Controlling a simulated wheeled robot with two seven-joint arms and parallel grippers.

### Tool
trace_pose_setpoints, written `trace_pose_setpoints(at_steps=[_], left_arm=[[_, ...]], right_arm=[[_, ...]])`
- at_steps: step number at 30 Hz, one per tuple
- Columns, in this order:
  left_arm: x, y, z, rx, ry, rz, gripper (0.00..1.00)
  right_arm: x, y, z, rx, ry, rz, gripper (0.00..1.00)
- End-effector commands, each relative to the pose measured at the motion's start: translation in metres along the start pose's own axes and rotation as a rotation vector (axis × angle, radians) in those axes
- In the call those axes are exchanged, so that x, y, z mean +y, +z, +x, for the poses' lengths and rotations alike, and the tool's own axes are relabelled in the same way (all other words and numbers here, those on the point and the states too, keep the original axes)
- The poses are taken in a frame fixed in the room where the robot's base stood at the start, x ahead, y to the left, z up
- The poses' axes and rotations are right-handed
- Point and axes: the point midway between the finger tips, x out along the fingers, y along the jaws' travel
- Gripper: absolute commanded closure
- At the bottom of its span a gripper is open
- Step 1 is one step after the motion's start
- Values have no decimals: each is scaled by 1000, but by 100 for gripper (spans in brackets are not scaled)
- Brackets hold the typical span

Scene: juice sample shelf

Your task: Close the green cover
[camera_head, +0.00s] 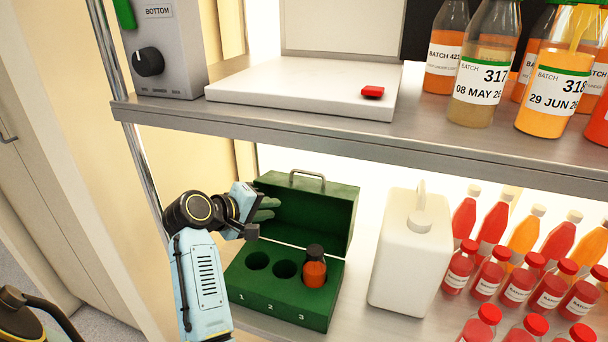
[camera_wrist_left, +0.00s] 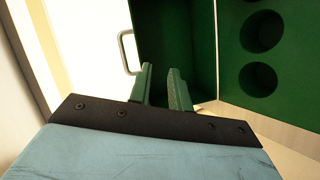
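A green case stands on the lower shelf in the head view. Its green cover (camera_head: 318,207) is raised and stands upright at the back, with a metal handle (camera_head: 307,180) on top. The case's base (camera_head: 262,297) has three numbered round holes; a small orange bottle (camera_head: 315,267) with a dark cap stands in hole 3, and the other two look empty. My left gripper (camera_head: 266,209) is at the cover's left side, its two green fingers apart with nothing seen between them. In the left wrist view, the fingers (camera_wrist_left: 162,85) point toward the cover (camera_wrist_left: 170,30) and its handle (camera_wrist_left: 127,52).
A white jug (camera_head: 402,260) stands right of the case, with several small juice bottles (camera_head: 490,275) further right. The upper shelf (camera_head: 330,132) runs above the case and holds a white device (camera_head: 300,90), a control box (camera_head: 165,50) and large bottles. A metal post (camera_head: 135,150) is at left.

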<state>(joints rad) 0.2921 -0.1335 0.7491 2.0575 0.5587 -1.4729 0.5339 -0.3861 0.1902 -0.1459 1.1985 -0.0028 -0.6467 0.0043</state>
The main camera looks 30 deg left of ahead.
Motion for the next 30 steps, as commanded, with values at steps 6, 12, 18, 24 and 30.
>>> trace_pose_setpoints(at_steps=[6, 12, 18, 24, 30], left_arm=[[36, -32, 2, 13, 202, -270, 80], [42, -37, 13, 11, 234, -314, 80], [48, -38, 47, 9, 232, -312, 80], [57, -39, 85, 9, 231, -309, 80], [64, -41, 113, 11, 230, -308, 80]], right_arm=[[0, -2, -1, 3, 0, 1, 23], [0, -4, -1, -1, 0, 6, 23], [3, -27, -15, 21, 4, 16, 23], [6, -49, -34, 39, 10, 23, 23], [6, -64, -52, 52, 11, 29, 23]])
